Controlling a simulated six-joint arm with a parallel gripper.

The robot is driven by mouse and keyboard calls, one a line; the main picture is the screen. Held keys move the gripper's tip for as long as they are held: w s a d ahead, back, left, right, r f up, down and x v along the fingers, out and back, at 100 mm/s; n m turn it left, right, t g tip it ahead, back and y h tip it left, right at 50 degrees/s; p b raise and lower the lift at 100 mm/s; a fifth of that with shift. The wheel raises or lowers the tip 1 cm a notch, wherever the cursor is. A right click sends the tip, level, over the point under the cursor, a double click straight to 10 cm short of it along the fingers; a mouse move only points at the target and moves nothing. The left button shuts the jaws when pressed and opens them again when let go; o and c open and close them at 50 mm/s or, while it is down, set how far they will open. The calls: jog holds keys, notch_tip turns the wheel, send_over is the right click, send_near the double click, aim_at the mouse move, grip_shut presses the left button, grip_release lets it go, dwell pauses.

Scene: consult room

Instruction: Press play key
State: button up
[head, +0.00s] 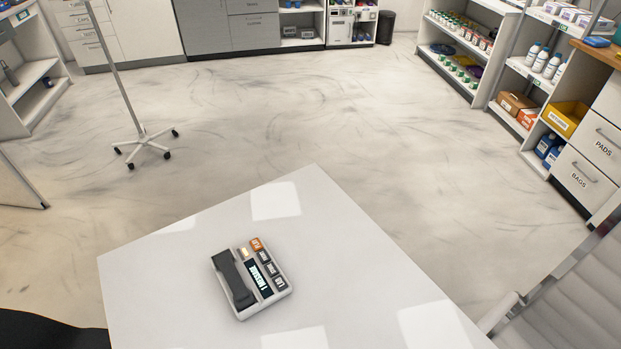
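A grey desk phone or answering machine (272,308) lies on the white table, turned at an angle. A dark handset (234,279) rests along its left side. A lit display (259,279) in the middle carries bright text that seems to read "1 MESSAGE". Right of the display is a slanted row of keys. The top key is orange (257,244); its label is too small to read surely. Below it are several dark keys (271,269) with pale labels I cannot read. A small yellowish light or button (243,253) sits above the display. My gripper is not in view.
The white table (170,290) is otherwise bare, with bright reflections. A pale padded chair (575,300) stands at its right. A dark rounded shape (45,332) fills the bottom left corner. Beyond are open floor, a wheeled pole (130,90) and stocked shelves (470,60).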

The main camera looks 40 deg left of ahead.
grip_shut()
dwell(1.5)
